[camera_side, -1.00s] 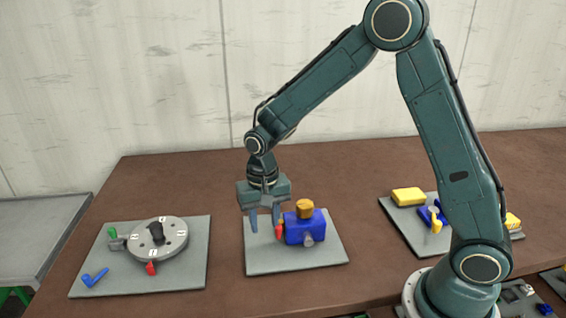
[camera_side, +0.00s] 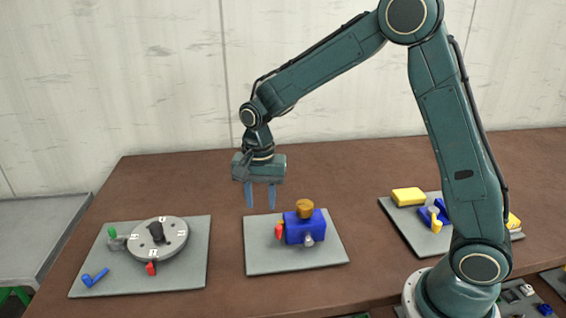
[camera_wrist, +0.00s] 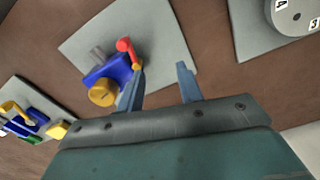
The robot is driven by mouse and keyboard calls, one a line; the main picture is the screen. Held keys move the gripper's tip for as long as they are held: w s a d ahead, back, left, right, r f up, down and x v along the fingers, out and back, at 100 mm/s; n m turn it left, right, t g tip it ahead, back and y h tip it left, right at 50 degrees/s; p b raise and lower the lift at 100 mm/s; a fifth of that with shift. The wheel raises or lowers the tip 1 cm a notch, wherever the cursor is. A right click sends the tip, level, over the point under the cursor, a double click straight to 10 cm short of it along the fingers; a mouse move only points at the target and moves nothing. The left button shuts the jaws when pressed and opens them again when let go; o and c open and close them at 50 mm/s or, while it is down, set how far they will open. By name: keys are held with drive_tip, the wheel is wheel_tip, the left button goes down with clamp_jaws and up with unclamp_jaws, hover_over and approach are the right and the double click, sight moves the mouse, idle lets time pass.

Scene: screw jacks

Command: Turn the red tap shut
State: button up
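The red tap handle (camera_side: 280,230) is on the left side of a blue block (camera_side: 305,228) with an orange-brown knob (camera_side: 304,208) on top. In the wrist view the red handle (camera_wrist: 125,46) stands out from the blue block (camera_wrist: 107,72), near the left fingertip. My gripper (camera_side: 260,200) is open and empty, above and to the left of the tap, apart from it in the side view. Both fingers of my gripper (camera_wrist: 160,70) show spread in the wrist view, with nothing between them.
The block stands on a grey plate (camera_side: 265,260). To the left, another plate (camera_side: 185,278) carries a numbered grey dial (camera_side: 172,248), with blue, green and red parts around it. To the right, a plate (camera_side: 402,233) holds yellow and blue parts. Brown table is bare behind the plates.

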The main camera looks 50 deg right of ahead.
wheel_tip(320, 180, up, 10)
drive_tip(key=f, duration=0.1)
drive_tip(key=s+d+r+n+t, duration=0.1)
drive_tip(key=s+n, duration=0.5)
drive_tip(key=s, duration=0.6)
drive_tip(key=s+d+r+n+t, duration=0.2)
drive_tip(key=s+r+n+t, duration=0.2)
drive_tip(key=s, duration=0.8)
drive_tip(key=shift+s+r+n+t, duration=0.3)
drive_tip(key=shift+s+r+n, duration=0.1)
drive_tip(key=shift+n, duration=0.6)
drive_tip(key=shift+w, duration=0.1)
drive_tip(key=m+g, duration=0.6)
drive_tip(key=m, duration=0.9)
hover_over(278, 227)
wheel_tip(278, 227, down, 5)
drive_tip(key=shift+f, duration=0.1)
